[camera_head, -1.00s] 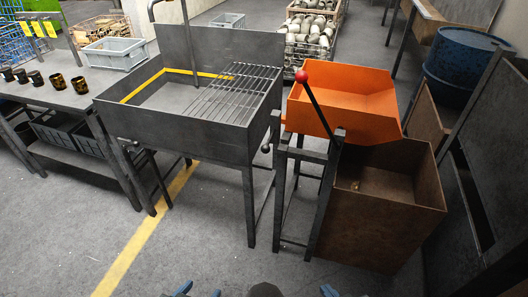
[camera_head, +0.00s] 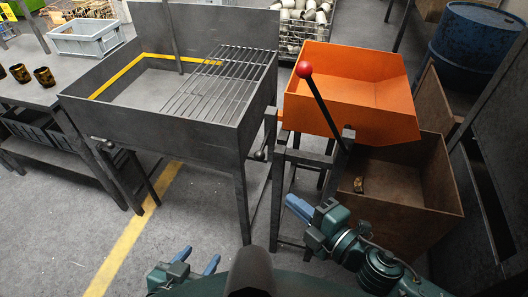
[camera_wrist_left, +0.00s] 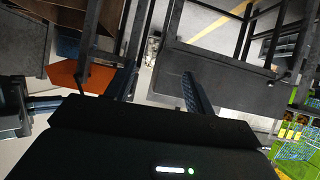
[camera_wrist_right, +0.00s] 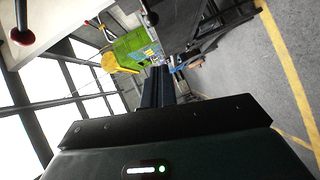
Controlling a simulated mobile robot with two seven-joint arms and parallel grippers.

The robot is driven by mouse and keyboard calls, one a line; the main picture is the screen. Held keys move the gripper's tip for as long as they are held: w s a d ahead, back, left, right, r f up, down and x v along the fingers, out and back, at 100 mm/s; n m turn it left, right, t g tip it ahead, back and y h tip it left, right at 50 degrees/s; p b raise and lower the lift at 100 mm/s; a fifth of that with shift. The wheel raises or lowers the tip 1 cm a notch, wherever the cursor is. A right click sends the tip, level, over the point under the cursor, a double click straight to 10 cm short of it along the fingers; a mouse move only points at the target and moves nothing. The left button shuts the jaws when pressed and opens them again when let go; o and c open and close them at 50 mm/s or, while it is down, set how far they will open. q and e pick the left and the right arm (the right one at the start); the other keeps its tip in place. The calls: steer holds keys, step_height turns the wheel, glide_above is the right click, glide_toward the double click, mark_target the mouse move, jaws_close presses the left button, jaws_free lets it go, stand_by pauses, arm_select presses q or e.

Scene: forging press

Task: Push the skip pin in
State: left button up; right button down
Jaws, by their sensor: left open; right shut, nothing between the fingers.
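The orange skip (camera_head: 345,90) sits on a dark steel stand (camera_head: 281,190). A lever with a red ball knob (camera_head: 305,69) slants up in front of it. My right gripper (camera_head: 299,208) is shut and empty, low in front of the stand, apart from the knobbed piece. The red knob also shows in the right wrist view (camera_wrist_right: 22,37). My left gripper (camera_head: 197,260) is open and empty, lower and to the left.
A steel tank (camera_head: 170,108) with a grate stands left of the skip. A rusty bin (camera_head: 437,200) stands below the skip at right. A workbench (camera_head: 35,90) is at far left and a blue drum (camera_head: 470,50) at back right. The floor before the tank is clear.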

arm_select(q)
steer(key=shift+s+a+f+p, duration=0.1)
steer(key=shift+s+a+p, duration=0.2)
steer(key=shift+p, duration=0.5)
arm_select(e)
steer(key=w+a+f+n, duration=0.1)
steer(key=w+a+f, duration=0.1)
steer(key=w+a, duration=0.4)
steer(key=w, duration=0.5)
steer(key=shift+w, duration=0.4)
